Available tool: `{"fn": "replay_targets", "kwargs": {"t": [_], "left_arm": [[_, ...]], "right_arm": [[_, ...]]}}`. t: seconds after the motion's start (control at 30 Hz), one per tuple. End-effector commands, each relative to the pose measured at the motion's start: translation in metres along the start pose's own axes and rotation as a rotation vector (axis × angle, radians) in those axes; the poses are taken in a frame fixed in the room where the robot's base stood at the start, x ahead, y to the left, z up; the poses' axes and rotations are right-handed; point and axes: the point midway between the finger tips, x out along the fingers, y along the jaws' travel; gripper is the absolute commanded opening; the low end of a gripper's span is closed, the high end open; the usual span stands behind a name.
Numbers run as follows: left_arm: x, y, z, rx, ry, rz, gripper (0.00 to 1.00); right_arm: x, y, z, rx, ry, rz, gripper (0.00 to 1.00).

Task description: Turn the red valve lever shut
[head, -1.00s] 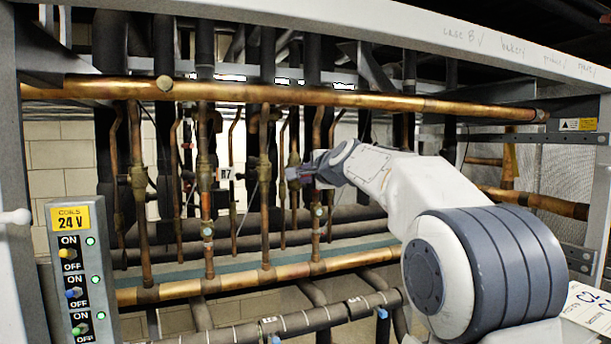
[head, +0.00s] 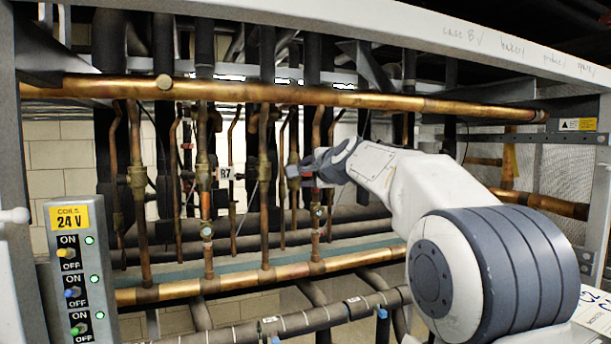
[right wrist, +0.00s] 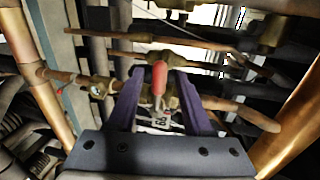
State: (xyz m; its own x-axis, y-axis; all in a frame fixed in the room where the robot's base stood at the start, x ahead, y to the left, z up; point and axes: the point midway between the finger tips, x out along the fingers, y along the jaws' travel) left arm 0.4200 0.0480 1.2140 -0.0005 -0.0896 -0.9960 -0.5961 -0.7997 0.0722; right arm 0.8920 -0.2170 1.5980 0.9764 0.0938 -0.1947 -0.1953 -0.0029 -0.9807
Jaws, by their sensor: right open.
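The red valve lever (right wrist: 158,78) shows in the right wrist view. It stands between the two purple fingers of my right gripper (right wrist: 155,84), with a gap on each side. A brass valve body sits just behind the lever on a copper pipe. In the head view my right gripper (head: 300,172) reaches in from the right among the vertical pipes, and a little red shows beside it. The gripper is open, and its wrist hides part of the valve there. My left gripper is in neither view.
A thick copper pipe (head: 300,96) crosses above my right arm, and another (head: 190,289) runs below. Vertical copper pipes with brass valves stand close around the gripper. A switch panel marked COILS 24 V (head: 76,270) stands at the left. An R7 tag (head: 225,174) hangs left of the gripper.

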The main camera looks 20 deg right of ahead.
Motion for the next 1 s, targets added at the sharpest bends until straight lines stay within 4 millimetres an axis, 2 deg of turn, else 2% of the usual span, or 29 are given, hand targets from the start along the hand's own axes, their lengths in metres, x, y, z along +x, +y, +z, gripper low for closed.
{"fn": "replay_targets", "kwargs": {"t": [0.3,0.5,0.67,1.0], "left_arm": [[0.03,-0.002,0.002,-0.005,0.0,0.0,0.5],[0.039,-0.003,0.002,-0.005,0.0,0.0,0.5],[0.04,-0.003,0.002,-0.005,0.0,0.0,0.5],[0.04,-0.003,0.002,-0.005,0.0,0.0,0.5]], "right_arm": [[-0.061,0.003,-0.001,-0.001,0.003,-0.005,0.51],[-0.089,0.002,-0.001,0.0,0.003,-0.003,0.51],[-0.097,0.001,0.0,0.0,0.001,0.0,0.51],[-0.097,0.001,0.0,0.0,0.001,0.0,0.51]]}}
